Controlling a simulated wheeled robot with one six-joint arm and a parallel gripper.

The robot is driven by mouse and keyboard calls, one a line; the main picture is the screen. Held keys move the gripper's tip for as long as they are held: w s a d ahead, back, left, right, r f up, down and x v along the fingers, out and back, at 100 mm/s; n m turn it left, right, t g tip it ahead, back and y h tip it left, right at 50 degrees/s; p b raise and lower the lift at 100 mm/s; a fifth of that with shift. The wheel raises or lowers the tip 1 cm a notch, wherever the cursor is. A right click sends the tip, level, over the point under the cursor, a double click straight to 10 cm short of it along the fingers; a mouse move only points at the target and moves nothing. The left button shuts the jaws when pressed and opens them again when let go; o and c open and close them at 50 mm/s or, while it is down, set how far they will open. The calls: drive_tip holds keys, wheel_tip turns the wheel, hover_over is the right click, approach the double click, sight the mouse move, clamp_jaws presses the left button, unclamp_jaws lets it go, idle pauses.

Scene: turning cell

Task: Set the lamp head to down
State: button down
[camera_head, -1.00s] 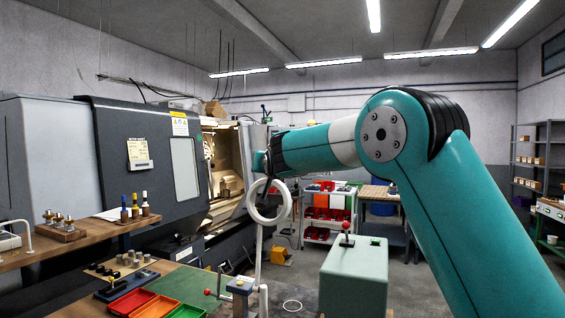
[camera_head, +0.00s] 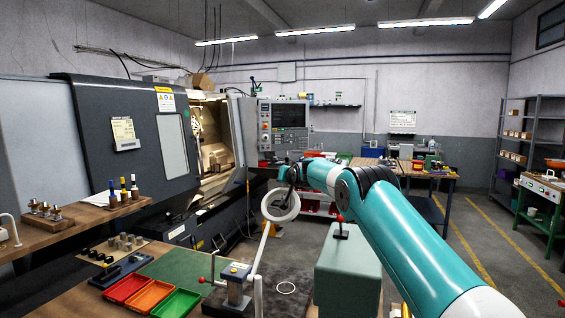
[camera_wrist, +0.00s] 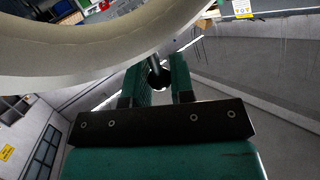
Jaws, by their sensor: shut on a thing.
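The lamp head is a white ring (camera_head: 281,204) on a thin pale stem (camera_head: 261,250) that rises from the front bench and leans to the right. In the head view the ring faces mostly towards the camera. My gripper (camera_head: 290,178) is at the top of the ring. In the wrist view the ring (camera_wrist: 90,62) fills the upper left, and the green fingers of my gripper (camera_wrist: 157,80) are shut around a small dark round part beside it. The exact grip on this part is partly hidden.
A pale green box with a red-knobbed lever (camera_head: 347,265) stands right of the lamp. Red, orange and green trays (camera_head: 150,300) lie at the front left. A small vise-like fixture (camera_head: 236,285) is by the stem. The lathe (camera_head: 130,150) is behind on the left.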

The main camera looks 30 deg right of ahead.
drive_tip(key=shift+w+d+f+p, duration=0.4)
drive_tip(key=shift+d+f+p, duration=0.1)
drive_tip(key=shift+f, duration=0.15)
drive_tip(key=c, duration=0.9)
unclamp_jaws()
drive_tip(key=shift+c, duration=0.2)
drive_tip(key=shift+s+a+b, duration=0.1)
drive_tip(key=shift+s+b, duration=0.3)
drive_tip(key=shift+b, duration=0.5)
drive_tip(key=b+v, duration=1)
drive_tip(key=v, duration=0.6)
drive_tip(key=shift+s+r+b, duration=0.2)
drive_tip(key=shift+r+b, duration=0.1)
drive_tip(key=shift+r, duration=0.2)
